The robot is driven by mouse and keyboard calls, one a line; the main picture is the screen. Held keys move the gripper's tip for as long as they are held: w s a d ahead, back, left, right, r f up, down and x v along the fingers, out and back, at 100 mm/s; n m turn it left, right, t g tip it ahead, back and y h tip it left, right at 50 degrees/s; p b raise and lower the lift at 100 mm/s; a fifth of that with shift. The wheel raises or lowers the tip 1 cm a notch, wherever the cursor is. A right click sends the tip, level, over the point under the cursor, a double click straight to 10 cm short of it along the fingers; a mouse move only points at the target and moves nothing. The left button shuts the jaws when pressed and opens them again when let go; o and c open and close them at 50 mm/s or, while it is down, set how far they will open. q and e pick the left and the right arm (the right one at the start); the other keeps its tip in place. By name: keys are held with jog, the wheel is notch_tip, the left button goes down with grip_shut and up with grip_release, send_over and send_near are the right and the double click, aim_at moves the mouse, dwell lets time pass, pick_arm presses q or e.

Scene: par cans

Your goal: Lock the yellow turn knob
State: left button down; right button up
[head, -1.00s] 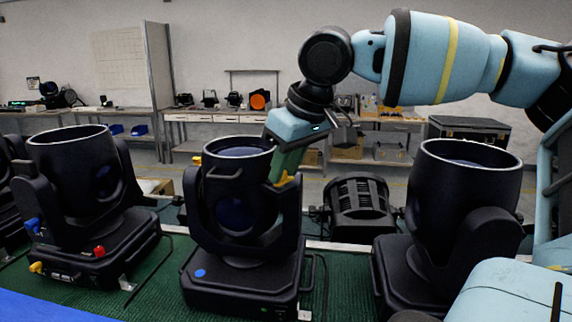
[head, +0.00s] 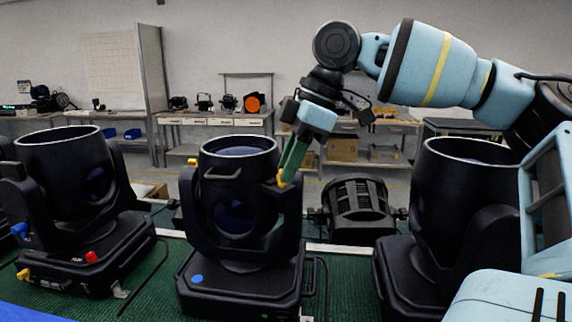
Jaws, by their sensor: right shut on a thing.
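The yellow turn knob (head: 281,180) sits on the right arm of the yoke of the middle black stage light (head: 232,205). My right gripper (head: 287,176) reaches down from the upper right, with its green fingers shut on this knob. The fingers cover part of the knob, so its exact angle is hard to tell. A second yellow piece (head: 193,163) shows on the left side of the same light. The light's head points up, and a blue dot (head: 197,279) marks its base. My left gripper is not in view.
Black stage lights stand at the left (head: 68,180) and right (head: 455,200) on a green surface (head: 150,285). The left one has red, yellow and blue knobs low down. A ribbed black lamp (head: 358,208) stands behind. Workbenches line the back wall.

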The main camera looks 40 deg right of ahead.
jog(key=n, duration=0.1)
jog(key=n+g, duration=0.1)
jog(key=n, duration=0.1)
jog(key=n+b, duration=0.1)
jog(key=shift+w+d+f+g+y, duration=0.1)
jog(key=shift+w+g+y, duration=0.2)
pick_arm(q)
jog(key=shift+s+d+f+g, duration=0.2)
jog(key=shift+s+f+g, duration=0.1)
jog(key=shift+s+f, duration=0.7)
pick_arm(e)
jog(key=shift+w+n+g, duration=0.15)
jog(key=shift+n+g, duration=0.45)
jog(key=shift+n, duration=1.2)
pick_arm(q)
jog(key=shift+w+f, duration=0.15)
pick_arm(e)
jog(key=o, duration=1)
jog(key=shift+c, duration=0.2)
jog(key=shift+o, duration=0.2)
